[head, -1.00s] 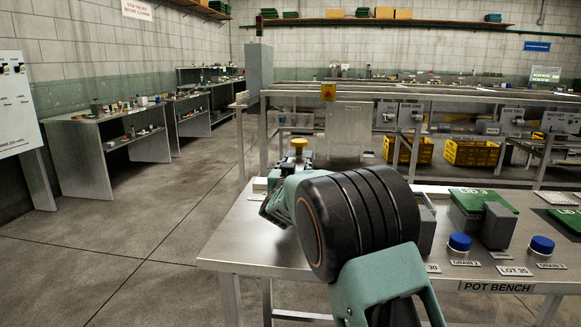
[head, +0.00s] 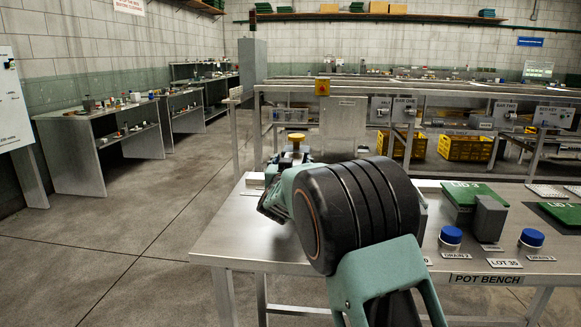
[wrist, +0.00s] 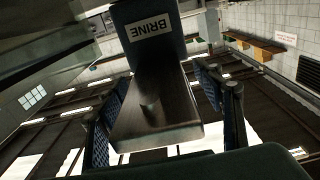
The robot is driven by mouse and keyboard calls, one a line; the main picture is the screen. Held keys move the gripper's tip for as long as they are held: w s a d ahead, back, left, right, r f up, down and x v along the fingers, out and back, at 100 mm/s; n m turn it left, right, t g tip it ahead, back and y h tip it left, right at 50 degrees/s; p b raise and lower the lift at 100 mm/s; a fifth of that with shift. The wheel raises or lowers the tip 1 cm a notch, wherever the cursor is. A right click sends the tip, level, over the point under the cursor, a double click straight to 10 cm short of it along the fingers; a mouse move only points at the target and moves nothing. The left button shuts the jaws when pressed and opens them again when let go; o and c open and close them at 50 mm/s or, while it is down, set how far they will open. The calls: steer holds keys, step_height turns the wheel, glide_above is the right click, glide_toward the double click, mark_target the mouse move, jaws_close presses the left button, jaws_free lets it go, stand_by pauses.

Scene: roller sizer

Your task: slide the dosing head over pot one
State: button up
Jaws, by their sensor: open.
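In the wrist view my gripper (wrist: 165,112) is open, with one blue textured finger on each side. Between and beyond the fingers is a dark block with a plate marked BRINE (wrist: 150,29) and a smooth grey metal face (wrist: 157,105). I cannot tell whether the fingers touch it, or whether it is the dosing head. In the head view my arm's large black joint hides my gripper and part of the bench. A yellow knob (head: 297,137) shows just beyond the arm. Pot one cannot be made out.
The steel pot bench (head: 235,235) carries a green lid marked LID 3 (head: 472,193), a grey upright block (head: 488,218) and blue drain caps (head: 451,235) (head: 532,238). Yellow crates (head: 465,148) stand under the frame behind. Floor at left is clear.

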steer(key=s, duration=1.1)
steer(key=shift+s+a, duration=0.2)
steer(key=shift+s, duration=0.15)
steer(key=shift+c, duration=0.4)
